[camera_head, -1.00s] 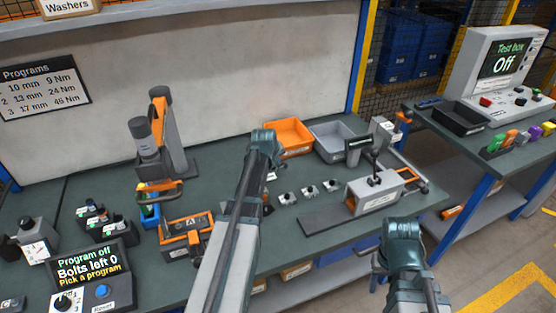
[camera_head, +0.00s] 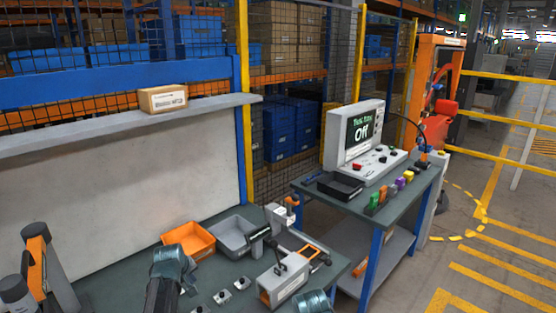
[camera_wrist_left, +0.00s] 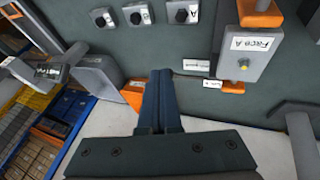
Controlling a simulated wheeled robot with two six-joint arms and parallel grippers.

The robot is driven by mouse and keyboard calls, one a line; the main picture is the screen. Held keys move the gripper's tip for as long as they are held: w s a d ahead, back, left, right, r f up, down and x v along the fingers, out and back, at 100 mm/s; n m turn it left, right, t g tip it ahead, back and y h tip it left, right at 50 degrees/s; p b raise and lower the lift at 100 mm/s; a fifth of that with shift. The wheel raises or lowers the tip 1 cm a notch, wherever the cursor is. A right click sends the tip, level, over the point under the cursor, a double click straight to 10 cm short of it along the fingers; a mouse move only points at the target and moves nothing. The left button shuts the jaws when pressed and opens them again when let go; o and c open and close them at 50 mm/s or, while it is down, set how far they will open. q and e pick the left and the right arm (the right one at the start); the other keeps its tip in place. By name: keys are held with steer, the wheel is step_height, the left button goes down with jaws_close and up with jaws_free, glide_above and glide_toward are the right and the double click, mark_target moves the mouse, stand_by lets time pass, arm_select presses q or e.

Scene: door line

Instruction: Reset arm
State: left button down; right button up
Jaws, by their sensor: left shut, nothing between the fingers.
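My left arm comes in at the lower left of the head view, and its dark teal wrist part (camera_head: 172,266) is over the bench, in front of the orange bin (camera_head: 188,239). In the left wrist view my left gripper (camera_wrist_left: 163,76) has its dark fingers together, with nothing between them. The fingers are above the dark green bench top (camera_wrist_left: 155,48), apart from the small grey blocks (camera_wrist_left: 137,14). Of my right arm only a teal joint (camera_head: 314,302) shows at the bottom edge of the head view; its gripper is out of the picture.
A grey bin (camera_head: 236,236) stands beside the orange one. A grey clamp fixture (camera_head: 283,279) is at the bench's right. Open floor (camera_head: 480,265) with yellow lines lies at right.

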arm_select(q)
steer(key=s+d+f+m+g, duration=0.1)
steer(key=s+d+m+g, duration=0.2)
steer(key=s+d+m, duration=0.3)
steer(key=s+d+f+m+g, duration=0.1)
steer(key=s+d+m+g, duration=0.2)
steer(key=s+d, duration=1.4)
steer(key=d+m, duration=0.3)
steer(key=m, duration=0.1)
steer(key=shift+d+f+y, duration=0.35)
steer(key=shift+d+y, duration=0.05)
